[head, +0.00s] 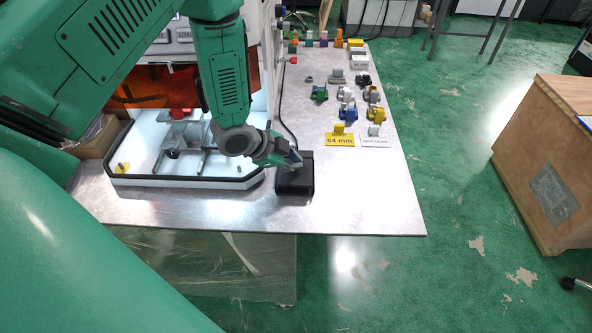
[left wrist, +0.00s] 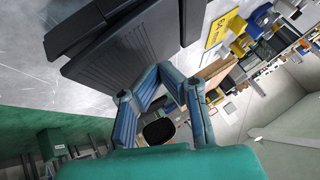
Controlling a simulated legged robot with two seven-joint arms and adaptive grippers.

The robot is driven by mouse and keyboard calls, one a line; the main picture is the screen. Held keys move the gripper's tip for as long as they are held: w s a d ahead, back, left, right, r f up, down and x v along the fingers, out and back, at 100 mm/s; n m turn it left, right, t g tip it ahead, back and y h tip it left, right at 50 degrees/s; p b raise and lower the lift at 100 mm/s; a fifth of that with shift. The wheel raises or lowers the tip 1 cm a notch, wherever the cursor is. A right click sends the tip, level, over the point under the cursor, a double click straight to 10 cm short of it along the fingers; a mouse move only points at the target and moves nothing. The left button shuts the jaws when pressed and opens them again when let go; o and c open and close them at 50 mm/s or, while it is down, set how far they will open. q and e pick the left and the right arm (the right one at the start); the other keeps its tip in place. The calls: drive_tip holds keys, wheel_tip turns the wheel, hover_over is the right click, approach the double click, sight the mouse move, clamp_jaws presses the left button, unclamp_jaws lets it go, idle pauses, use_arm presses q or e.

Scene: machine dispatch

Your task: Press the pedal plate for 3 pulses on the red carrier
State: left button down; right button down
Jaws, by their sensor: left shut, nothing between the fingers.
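The black pedal (head: 296,182) sits on the metal table near its front edge. In the left wrist view its dark ribbed plate (left wrist: 112,62) fills the upper left. My left gripper (head: 294,160) is shut and empty, with its fingertips at the rear left part of the pedal. In the left wrist view the fingertips (left wrist: 162,68) meet beside the plate's edge; I cannot tell whether they touch it. A red part (head: 180,114), perhaps the red carrier, sits on a fixture inside the white machine. My right gripper is not in view.
The white machine bed (head: 210,178) stands left of the pedal, with an orange window behind. Several coloured parts (head: 349,112), a yellow "64 mm" sign (head: 340,140) and a white sign (head: 375,141) stand at the right. The table's front right (head: 370,205) is clear.

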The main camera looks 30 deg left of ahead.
use_arm(q)
drive_tip(key=shift+f, duration=0.3)
drive_tip(key=shift+s+d+f+b, duration=0.1)
drive_tip(key=shift+s+f+b, duration=0.1)
drive_tip(key=shift+f+b, duration=0.5)
idle(0.8)
drive_tip(key=shift+w+a+r+p, duration=0.15)
drive_tip(key=shift+a+r+p, duration=0.05)
drive_tip(key=shift+r+p, duration=0.85)
drive_tip(key=r+p, duration=0.4)
drive_tip(key=r, duration=0.1)
drive_tip(key=shift+w+a+r, duration=0.1)
drive_tip(key=shift+w, duration=0.15)
idle(0.6)
